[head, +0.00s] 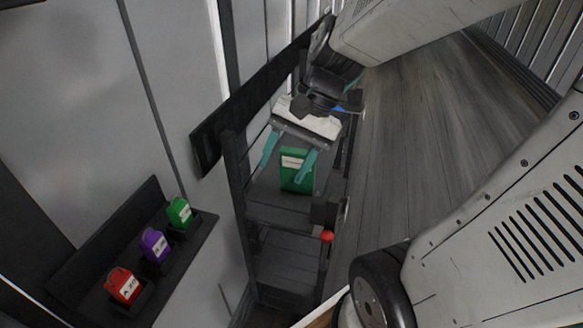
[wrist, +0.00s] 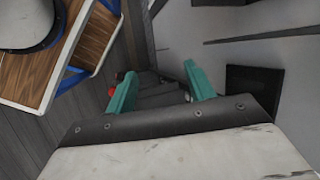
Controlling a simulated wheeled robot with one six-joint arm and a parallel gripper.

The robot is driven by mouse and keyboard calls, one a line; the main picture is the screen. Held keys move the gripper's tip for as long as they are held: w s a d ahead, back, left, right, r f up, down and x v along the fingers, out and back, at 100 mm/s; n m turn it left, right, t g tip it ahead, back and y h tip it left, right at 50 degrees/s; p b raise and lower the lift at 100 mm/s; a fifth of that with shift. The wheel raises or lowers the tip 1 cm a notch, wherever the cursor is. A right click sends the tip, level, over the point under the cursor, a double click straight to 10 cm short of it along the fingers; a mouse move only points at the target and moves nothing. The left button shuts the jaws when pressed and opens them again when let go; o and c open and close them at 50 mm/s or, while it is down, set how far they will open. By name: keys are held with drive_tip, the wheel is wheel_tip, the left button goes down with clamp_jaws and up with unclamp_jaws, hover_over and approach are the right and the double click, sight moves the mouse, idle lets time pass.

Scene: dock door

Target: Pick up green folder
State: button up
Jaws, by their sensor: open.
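The green folder (head: 304,156) has a pale label and stands on a dark shelf unit in the middle of the head view. My gripper (head: 283,173) is in front of it in that view, with its two teal fingers spread apart. I cannot tell how far the fingers are from the folder in depth. In the wrist view my gripper (wrist: 160,88) is open, with dark shelving between the fingers. I cannot make out the folder there.
The dark shelf unit (head: 283,212) has a lower level and a red ball-like knob (head: 327,237) at its right side. A wall shelf (head: 185,250) at lower left holds labelled red (head: 122,284), purple (head: 154,245) and green (head: 179,213) items. Plank floor (head: 405,150) lies to the right.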

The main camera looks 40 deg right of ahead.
drive_tip(key=w+d+f+m+t+y, duration=0.3)
drive_tip(key=w+d+f+m+t, duration=0.15)
drive_tip(key=w+d+m, duration=0.35)
drive_tip(key=m+t+h, duration=0.1)
drive_tip(key=m+t, duration=0.4)
drive_tip(key=m, duration=0.7)
approach(303, 152)
drive_tip(key=w+a, duration=0.3)
drive_tip(key=w, duration=0.1)
drive_tip(key=w+a+f, duration=0.1)
drive_tip(key=w+f, duration=0.1)
drive_tip(key=f, duration=0.1)
drive_tip(key=w+a+f, duration=0.1)
drive_tip(key=f, duration=0.1)
drive_tip(key=shift+w+a, duration=0.25)
drive_tip(key=shift+a, duration=0.1)
drive_tip(key=shift+w+a+f, duration=0.15)
drive_tip(key=shift+w+a, duration=0.1)
drive_tip(key=shift+w, duration=0.15)
clamp_jaws()
